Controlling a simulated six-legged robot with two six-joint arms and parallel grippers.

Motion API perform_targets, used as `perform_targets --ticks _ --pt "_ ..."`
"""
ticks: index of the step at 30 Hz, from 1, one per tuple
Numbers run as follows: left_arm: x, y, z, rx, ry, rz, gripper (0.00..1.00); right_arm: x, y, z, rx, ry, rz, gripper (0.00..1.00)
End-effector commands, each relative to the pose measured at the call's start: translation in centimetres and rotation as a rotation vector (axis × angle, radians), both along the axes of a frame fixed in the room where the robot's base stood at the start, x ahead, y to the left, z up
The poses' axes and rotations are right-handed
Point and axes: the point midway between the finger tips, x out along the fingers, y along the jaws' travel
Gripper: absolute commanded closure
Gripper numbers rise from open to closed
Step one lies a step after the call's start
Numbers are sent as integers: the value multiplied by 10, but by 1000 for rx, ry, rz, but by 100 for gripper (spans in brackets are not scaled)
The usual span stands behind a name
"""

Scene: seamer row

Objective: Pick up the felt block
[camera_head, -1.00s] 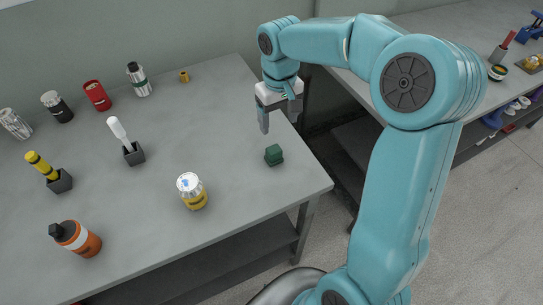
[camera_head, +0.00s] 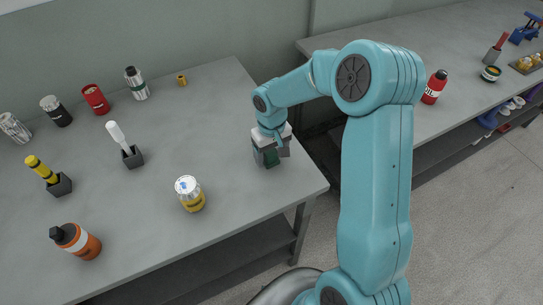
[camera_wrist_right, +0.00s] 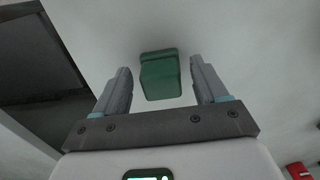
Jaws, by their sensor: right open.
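The felt block is a small dark green block (camera_head: 270,157) near the right edge of the grey table in the head view. My right gripper (camera_head: 271,154) is down at the block and partly hides it. In the right wrist view the green block (camera_wrist_right: 160,75) lies between the two open fingers (camera_wrist_right: 161,85), with a visible gap to each finger. The block rests on the table surface. My left gripper is in neither view.
A jar with a yellow band (camera_head: 189,194) stands left of the block. An orange bottle (camera_head: 76,241), a holder with a white-handled tool (camera_head: 131,156) and several containers stand farther left. A second bench (camera_head: 450,60) with a red bottle (camera_head: 434,87) is at the right.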

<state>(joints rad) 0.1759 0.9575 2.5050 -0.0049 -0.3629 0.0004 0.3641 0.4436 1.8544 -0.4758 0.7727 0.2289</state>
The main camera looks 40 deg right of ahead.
Motion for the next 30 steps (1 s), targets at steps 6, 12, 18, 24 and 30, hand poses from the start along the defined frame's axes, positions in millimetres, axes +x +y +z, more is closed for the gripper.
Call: perform_targets --ticks 6,12,18,24,30 --pt "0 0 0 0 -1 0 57 0 0 0 0 0 0 70" --pt "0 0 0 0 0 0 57 0 0 0 0 0 0 81" --pt "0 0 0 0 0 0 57 0 0 1 0 0 0 81" --pt "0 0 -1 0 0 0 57 1 0 16 -1 -3 -1 81" --pt "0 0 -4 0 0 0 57 1 0 61 -2 -8 0 81"
